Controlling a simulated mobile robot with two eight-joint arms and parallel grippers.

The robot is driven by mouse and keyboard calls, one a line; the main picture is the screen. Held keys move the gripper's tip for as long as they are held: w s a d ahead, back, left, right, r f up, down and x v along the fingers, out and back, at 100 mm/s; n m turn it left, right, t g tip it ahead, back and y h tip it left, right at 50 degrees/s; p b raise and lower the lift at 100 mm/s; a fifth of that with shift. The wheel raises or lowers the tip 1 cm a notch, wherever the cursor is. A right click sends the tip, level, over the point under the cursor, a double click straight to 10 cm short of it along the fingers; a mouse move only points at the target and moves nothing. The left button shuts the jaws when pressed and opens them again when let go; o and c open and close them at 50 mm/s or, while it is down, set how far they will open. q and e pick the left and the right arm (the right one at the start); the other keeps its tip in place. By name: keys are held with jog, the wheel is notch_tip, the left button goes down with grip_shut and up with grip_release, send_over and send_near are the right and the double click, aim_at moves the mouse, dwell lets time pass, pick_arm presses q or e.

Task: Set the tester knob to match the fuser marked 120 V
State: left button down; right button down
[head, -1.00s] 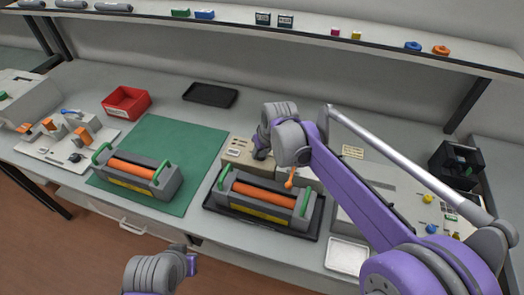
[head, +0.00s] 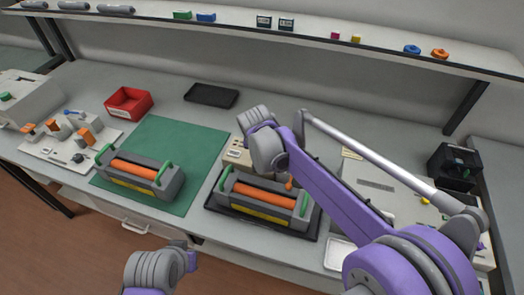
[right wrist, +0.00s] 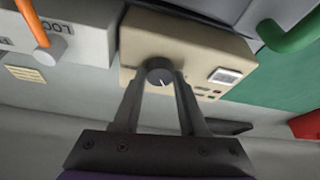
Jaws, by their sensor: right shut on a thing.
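The tester is a beige box (right wrist: 206,42), seen in the right wrist view with a round dark knob (right wrist: 159,67) bearing a white pointer line and a small display. It also shows in the head view (head: 236,155), partly behind my right wrist. My right gripper (right wrist: 161,78) is shut on the knob, a finger on each side. One fuser (head: 138,172) with an orange roller and green handles lies on the green mat (head: 190,142). A similar fuser (head: 262,202) sits in a black tray (head: 262,231). Their yellow labels are unreadable here.
A box marked LOCK (right wrist: 83,36) with an orange lever (right wrist: 33,22) stands beside the tester. A red bin (head: 128,103) and an empty black tray (head: 211,95) are at the back. A shelf (head: 230,23) runs above the bench.

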jog(key=m+h, duration=0.1)
jog(key=m, duration=0.2)
jog(key=shift+a+m+p, duration=0.15)
jog(key=shift+m+p, duration=0.15)
jog(key=shift+p, duration=0.1)
jog(key=shift+w+m+g+h+p, duration=0.1)
jog(key=shift+m+g+h+p, duration=0.4)
jog(key=shift+m, duration=1)
jog(key=shift+c, duration=2.2)
grip_release()
jog(key=shift+h, duration=0.3)
jog(key=shift+r, duration=0.1)
jog(key=v, duration=1)
jog(key=shift+r, duration=0.35)
